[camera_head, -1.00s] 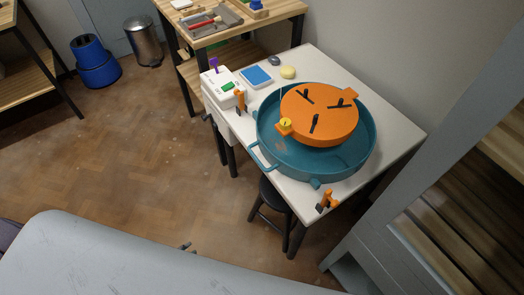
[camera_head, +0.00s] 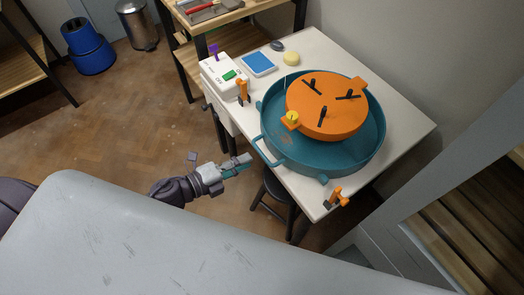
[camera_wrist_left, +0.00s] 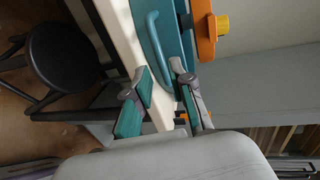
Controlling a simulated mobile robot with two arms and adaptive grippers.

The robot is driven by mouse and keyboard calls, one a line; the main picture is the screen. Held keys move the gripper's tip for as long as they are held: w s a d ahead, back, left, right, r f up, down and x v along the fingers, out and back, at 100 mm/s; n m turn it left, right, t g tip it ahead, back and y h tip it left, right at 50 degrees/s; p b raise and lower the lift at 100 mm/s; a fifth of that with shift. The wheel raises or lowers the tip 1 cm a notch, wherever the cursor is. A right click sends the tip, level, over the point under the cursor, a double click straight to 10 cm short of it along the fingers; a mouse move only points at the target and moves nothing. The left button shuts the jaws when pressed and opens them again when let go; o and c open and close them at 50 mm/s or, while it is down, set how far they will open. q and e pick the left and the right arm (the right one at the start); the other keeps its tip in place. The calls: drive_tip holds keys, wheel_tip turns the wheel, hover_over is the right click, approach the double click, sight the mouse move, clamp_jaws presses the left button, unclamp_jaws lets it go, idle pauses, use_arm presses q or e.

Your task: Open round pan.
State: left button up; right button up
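The round pan (camera_head: 362,152) is a wide teal basin on the white table. A loop handle (camera_head: 268,154) sticks out from its near left wall, and a small teal knob sits at its front. An orange disc (camera_head: 322,92) with black clamps covers much of its inside. My left gripper (camera_head: 249,161) is just left of the loop handle, beyond the table's edge. The handle (camera_wrist_left: 155,45) shows just ahead of the fingertips. My right gripper is not in view.
The table (camera_head: 405,125) also holds a white box (camera_head: 222,77), a blue-topped scale (camera_head: 258,63), a yellow sponge (camera_head: 291,59) and orange clamps at its edge, one (camera_head: 337,198) near the front corner. A black stool (camera_head: 272,192) stands under the near edge. A grey frame stands at right.

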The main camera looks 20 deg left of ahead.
sight(262, 153)
use_arm(q)
drive_tip(key=x, duration=0.6)
drive_tip(key=shift+w+d+p, duration=0.25)
drive_tip(key=shift+w+p, duration=0.05)
clamp_jaws()
